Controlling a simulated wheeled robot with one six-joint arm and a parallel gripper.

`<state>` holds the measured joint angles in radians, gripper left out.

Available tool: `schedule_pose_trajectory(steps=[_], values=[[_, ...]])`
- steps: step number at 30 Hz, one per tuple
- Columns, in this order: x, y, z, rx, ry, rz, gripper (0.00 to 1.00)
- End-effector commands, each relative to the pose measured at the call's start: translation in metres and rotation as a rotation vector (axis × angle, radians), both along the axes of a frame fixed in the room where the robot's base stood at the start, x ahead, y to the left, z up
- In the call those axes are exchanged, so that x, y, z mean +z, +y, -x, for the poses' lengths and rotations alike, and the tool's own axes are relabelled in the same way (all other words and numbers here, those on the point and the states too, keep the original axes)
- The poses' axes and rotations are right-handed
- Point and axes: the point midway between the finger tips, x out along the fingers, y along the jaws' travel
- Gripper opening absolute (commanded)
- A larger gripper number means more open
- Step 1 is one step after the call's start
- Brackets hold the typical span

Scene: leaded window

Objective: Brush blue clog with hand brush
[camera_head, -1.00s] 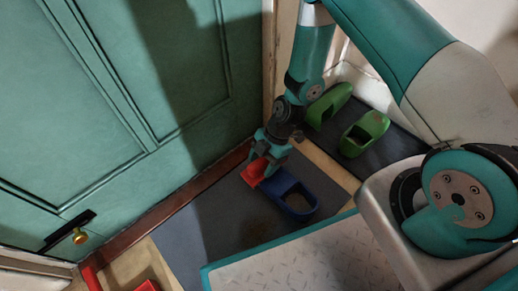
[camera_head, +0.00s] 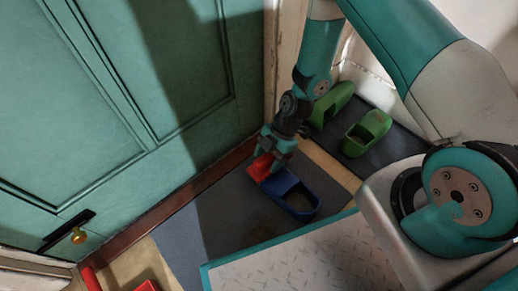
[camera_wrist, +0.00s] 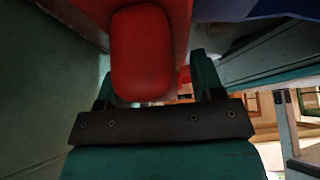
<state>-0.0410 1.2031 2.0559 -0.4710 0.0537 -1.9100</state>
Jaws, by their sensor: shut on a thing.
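The blue clog (camera_head: 301,203) lies on the dark grey mat, its open heel end toward the lower right. My gripper (camera_head: 270,155) is over the clog's upper-left end and is shut on the red hand brush (camera_head: 259,168). In the wrist view the rounded red end of the hand brush (camera_wrist: 142,55) sits between the two fingers of my gripper (camera_wrist: 150,85). A blue strip of the clog (camera_wrist: 225,9) shows at the top. The brush's bristles are hidden, and I cannot tell whether they touch the clog.
Two green clogs (camera_head: 366,133) stand on a dark mat (camera_head: 400,147) at the right. Red objects (camera_head: 147,286) lie at the bottom left. The grey mat (camera_head: 215,225) is bare left of the blue clog.

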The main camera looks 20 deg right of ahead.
Motion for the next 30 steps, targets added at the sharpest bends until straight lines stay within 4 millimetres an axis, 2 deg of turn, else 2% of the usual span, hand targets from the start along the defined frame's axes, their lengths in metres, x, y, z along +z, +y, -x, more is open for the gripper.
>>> schedule_pose_trajectory(steps=[12, 14, 15, 30], values=[[0.000, 0.025, 0.003, -0.016, 0.001, 0.000, 0.35], [0.010, 0.025, 0.003, -0.016, 0.001, 0.000, 0.35], [0.021, 0.026, 0.002, -0.015, -0.002, -0.001, 0.35], [0.064, 0.034, 0.004, 0.001, 0.000, 0.000, 0.35]])
